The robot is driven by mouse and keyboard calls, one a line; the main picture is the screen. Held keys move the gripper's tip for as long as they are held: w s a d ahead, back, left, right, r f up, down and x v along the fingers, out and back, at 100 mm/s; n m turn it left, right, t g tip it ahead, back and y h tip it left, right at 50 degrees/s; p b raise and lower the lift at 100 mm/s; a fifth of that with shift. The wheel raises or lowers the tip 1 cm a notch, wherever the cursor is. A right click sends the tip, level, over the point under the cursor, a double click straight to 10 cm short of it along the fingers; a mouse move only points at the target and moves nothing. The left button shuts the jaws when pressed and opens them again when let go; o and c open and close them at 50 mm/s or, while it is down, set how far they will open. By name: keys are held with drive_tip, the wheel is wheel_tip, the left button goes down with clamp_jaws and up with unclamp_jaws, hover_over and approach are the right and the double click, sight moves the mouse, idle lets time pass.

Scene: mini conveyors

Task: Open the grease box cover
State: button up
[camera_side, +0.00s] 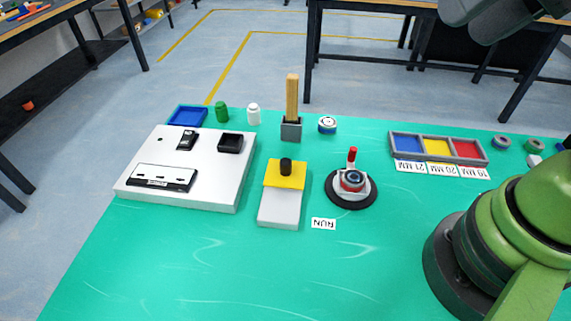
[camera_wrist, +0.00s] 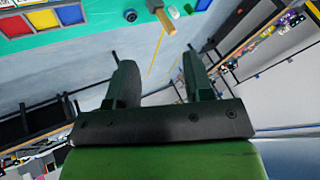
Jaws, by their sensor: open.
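A white box (camera_side: 280,208) with a yellow cover (camera_side: 285,174) and a black knob on top stands in the middle of the green table in the side view; I take it as the grease box. The cover lies flat over its far half. The near part of its top is plain white. The box does not show clearly in the wrist view. My gripper (camera_wrist: 158,62) is open and empty in the wrist view, its two dark fingers apart, in the air away from the box. The side view does not show its fingertips.
A white panel (camera_side: 215,190) with black parts stands left of the box. A wooden-handled tool (camera_side: 292,95) stands upright in a grey holder behind it. A red-lever device (camera_side: 352,183) is to its right, near a three-colour tray (camera_side: 392,145). The front table is clear.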

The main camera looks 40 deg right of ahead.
drive_tip(key=w+a+f+m+g, duration=0.2)
drive_tip(key=w+m+g, duration=0.1)
drive_tip(key=w, duration=0.5)
drive_tip(key=m+g+h, duration=0.2)
drive_tip(key=m+g, duration=0.2)
drive_tip(key=m, duration=0.1)
approach(285, 162)
drive_tip(key=shift+s+d+f, duration=0.1)
drive_tip(key=shift+s, duration=0.05)
drive_tip(key=shift+m, duration=0.3)
wheel_tip(285, 162, down, 10)
drive_tip(key=shift+f, duration=0.1)
clamp_jaws()
